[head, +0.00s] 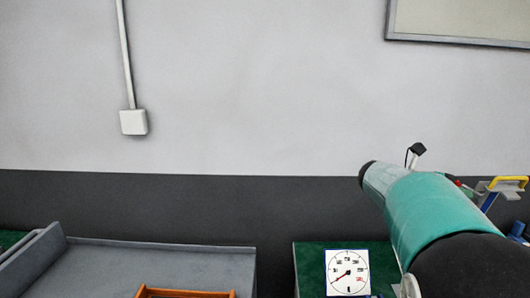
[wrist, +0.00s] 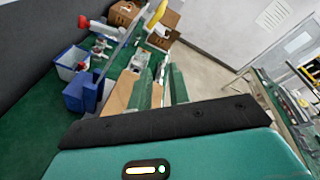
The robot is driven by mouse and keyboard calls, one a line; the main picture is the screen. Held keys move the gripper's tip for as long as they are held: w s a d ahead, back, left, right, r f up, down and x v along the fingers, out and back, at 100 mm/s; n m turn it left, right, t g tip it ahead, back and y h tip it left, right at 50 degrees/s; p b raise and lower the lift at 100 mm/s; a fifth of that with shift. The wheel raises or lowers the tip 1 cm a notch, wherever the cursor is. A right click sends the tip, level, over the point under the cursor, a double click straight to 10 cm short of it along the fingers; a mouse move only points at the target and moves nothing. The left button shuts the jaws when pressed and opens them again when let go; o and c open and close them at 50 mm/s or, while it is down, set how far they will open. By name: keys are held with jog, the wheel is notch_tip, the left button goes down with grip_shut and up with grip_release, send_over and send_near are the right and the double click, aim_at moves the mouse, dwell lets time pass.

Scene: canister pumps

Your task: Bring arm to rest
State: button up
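My teal and black arm reaches in from the lower right of the head view. The end of my gripper cannot be made out there. In the wrist view, two green finger-like parts of my gripper (wrist: 161,78) stand apart beyond the black edge of my teal wrist. Nothing shows held between them; pale floor shows in the gap.
A gauge (head: 348,272) stands on a green surface beside my arm. A grey tray-like surface (head: 160,256) and an orange-brown frame (head: 186,293) are at lower left. The wrist view shows a blue-white bin (wrist: 72,62), a blue block (wrist: 80,95) and cardboard boxes (wrist: 122,14).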

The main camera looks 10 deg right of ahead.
jog(key=s+a+f+m+t+y, duration=0.2)
jog(key=s+a+f+m+y, duration=0.2)
jog(key=a+m, duration=0.4)
jog(key=s+a+f+m+t+y, duration=0.3)
jog(key=s+a+f+m+y, duration=0.2)
jog(key=a, duration=1)
jog(key=s+a+f+m+t+y, duration=0.2)
jog(key=s+a+f+m+y, duration=0.3)
jog(key=s+a+m, duration=0.3)
jog(key=a+m+y, duration=0.1)
jog(key=a+m, duration=0.2)
jog(key=a, duration=0.1)
jog(key=shift+s+a+f+t, duration=0.15)
jog(key=shift+s+t, duration=0.1)
jog(key=shift+t, duration=0.05)
